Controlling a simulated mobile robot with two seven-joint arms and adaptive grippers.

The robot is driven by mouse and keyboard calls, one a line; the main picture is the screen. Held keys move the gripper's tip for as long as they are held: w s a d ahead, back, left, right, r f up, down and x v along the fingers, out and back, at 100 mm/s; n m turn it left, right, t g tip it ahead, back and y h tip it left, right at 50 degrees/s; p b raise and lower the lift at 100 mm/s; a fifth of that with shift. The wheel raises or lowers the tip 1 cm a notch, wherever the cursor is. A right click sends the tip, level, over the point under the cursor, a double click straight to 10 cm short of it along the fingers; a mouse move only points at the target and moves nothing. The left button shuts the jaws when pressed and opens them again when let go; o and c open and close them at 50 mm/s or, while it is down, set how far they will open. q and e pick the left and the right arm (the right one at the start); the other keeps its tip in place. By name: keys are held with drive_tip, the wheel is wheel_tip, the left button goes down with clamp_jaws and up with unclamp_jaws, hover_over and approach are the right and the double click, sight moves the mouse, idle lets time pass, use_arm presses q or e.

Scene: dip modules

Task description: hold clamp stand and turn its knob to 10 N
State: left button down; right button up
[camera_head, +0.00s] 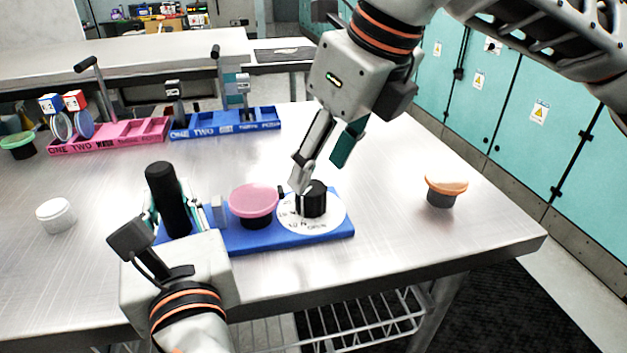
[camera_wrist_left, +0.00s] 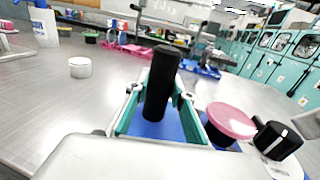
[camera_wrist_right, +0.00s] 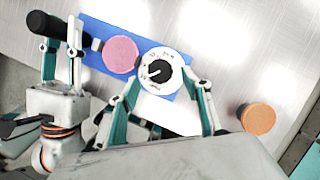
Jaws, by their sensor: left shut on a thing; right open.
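The clamp stand has a blue base (camera_head: 262,243) carrying a black upright post (camera_head: 168,195), a pink round pad (camera_head: 254,203) and a white dial (camera_head: 330,222) with a black knob (camera_head: 313,198). The knob has a white pointer line; the dial lettering is too small to read surely. My left gripper (camera_head: 172,215) is shut on the black post, with a finger on either side in the left wrist view (camera_wrist_left: 160,105). My right gripper (camera_wrist_right: 165,88) is open, its fingertips near the dial, with the knob ahead between them in the right wrist view. Contact with the knob cannot be told.
An orange-topped dark cylinder (camera_head: 445,191) stands to the right and a white round jar (camera_head: 56,215) to the left. Pink (camera_head: 110,139) and blue (camera_head: 228,122) trays lie behind, beside a green-topped container (camera_head: 18,145). The table's front edge is close; the middle right is clear.

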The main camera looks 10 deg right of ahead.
sight(158, 168)
drive_tip(key=v, duration=0.6)
use_arm(q)
drive_tip(key=c, duration=1.6)
unclamp_jaws()
drive_tip(key=shift+r+p, duration=2.05)
drive_tip(key=shift+r, duration=1.8)
drive_tip(key=shift+f, duration=0.1)
use_arm(e)
drive_tip(key=s+r+t, duration=0.1)
drive_tip(key=s+r, duration=0.2)
drive_tip(key=r, duration=0.7)
drive_tip(key=shift+s+t, duration=0.3)
drive_tip(key=shift+s, duration=0.05)
drive_tip(key=shift+r, duration=0.1)
